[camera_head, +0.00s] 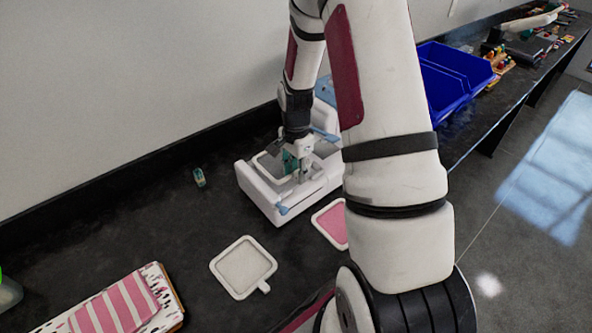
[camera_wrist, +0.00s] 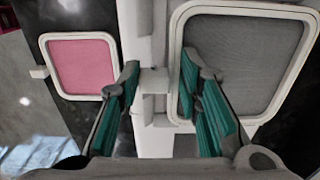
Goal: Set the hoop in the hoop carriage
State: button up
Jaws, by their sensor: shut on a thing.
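My gripper (camera_head: 298,168) is over the white machine (camera_head: 262,200) on the black bench. In the wrist view my gripper (camera_wrist: 160,85) has its teal-padded fingers on either side of a white tab. The tab belongs to a white-framed hoop with grey cloth (camera_wrist: 245,50), which lies to the right of the fingers. In the head view this hoop is partly hidden by my gripper and arm. I cannot tell whether it touches the machine. Blue parts (camera_head: 283,210) show on the machine; which part is the hoop carriage is unclear.
A pale-cloth hoop (camera_head: 243,267) and a pink-cloth hoop (camera_head: 331,222) lie on the bench in front of the machine. A small green-yellow item (camera_head: 199,178) lies left. Striped pink cloth (camera_head: 117,305) is at the front left. Blue bins (camera_head: 445,83) stand behind my arm.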

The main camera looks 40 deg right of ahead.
jog(key=o, duration=1.2)
jog(key=shift+f, duration=0.1)
jog(key=shift+c, duration=0.2)
jog(key=s+a+r+n+t+b, duration=0.1)
jog(key=a+r+n, duration=0.15)
jog(key=r, duration=0.75)
jog(key=s+a+r+n, duration=0.1)
jog(key=a+r+n, duration=0.15)
jog(key=r, duration=0.75)
jog(key=s+a+r+n+t, duration=0.2)
jog(key=s+a+r+n, duration=0.3)
jog(key=s, duration=0.3)
jog(key=s+a+r+n+t, duration=0.2)
jog(key=s+a+r+n, duration=0.4)
jog(key=s+a+n, duration=0.1)
jog(key=shift+s+a+n, duration=0.3)
jog(key=shift+s+a, duration=0.2)
jog(key=shift+s, duration=0.2)
